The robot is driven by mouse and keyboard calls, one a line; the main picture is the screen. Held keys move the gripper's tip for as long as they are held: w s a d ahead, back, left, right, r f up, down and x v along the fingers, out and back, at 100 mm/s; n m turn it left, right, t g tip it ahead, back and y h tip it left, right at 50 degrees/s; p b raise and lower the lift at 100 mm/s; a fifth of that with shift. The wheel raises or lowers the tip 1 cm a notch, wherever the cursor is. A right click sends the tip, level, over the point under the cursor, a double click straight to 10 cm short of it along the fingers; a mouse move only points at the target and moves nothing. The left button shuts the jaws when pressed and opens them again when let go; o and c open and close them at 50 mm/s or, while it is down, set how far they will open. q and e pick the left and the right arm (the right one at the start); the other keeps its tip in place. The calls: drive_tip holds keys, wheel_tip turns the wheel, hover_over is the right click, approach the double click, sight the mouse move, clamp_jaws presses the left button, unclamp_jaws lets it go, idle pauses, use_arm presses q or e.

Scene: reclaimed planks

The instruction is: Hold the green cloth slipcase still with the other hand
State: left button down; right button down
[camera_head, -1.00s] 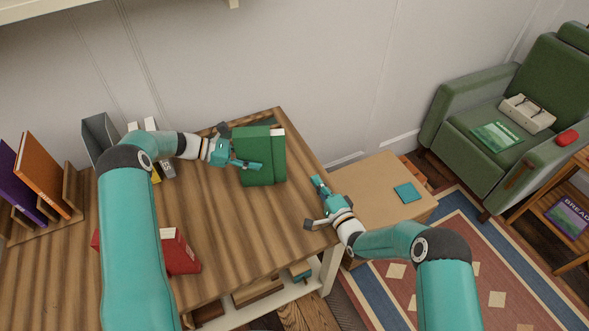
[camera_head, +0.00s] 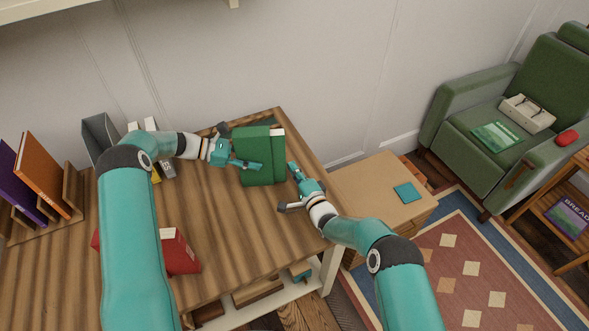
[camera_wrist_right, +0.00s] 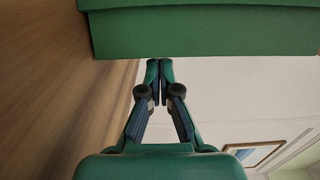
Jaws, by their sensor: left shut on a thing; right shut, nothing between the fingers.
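The green cloth slipcase (camera_head: 257,157) stands upright near the back right of the wooden table, with a pale edge at its top right. My left gripper (camera_head: 252,165) is at its left side, shut on the slipcase as far as I can see. My right gripper (camera_head: 293,171) is shut and empty, just right of the slipcase and apart from it. In the right wrist view the slipcase (camera_wrist_right: 200,32) spans the top, and my right fingertips (camera_wrist_right: 160,68) are together just short of it.
A grey holder (camera_head: 98,138) stands at the back left, beside a rack with purple and orange books (camera_head: 45,175). A low cabinet (camera_head: 370,195) with a teal square (camera_head: 405,193) stands right of the table.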

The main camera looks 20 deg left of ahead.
drive_tip(key=shift+s+a, duration=0.55)
drive_tip(key=shift+a, duration=0.15)
use_arm(q)
drive_tip(key=c, duration=1.9)
unclamp_jaws()
drive_tip(key=shift+d, duration=0.2)
use_arm(e)
drive_tip(key=shift+s+a, duration=0.1)
use_arm(q)
clamp_jaws()
use_arm(e)
drive_tip(key=w+d, duration=0.1)
drive_tip(key=d, duration=0.1)
drive_tip(key=w+d, duration=0.2)
drive_tip(key=shift+w+d+f, duration=0.1)
drive_tip(key=shift+w+d, duration=0.1)
use_arm(q)
drive_tip(key=shift+a, duration=0.2)
use_arm(e)
drive_tip(key=v, duration=1)
drive_tip(key=shift+s+a, duration=0.1)
use_arm(q)
drive_tip(key=o, duration=1.6)
unclamp_jaws()
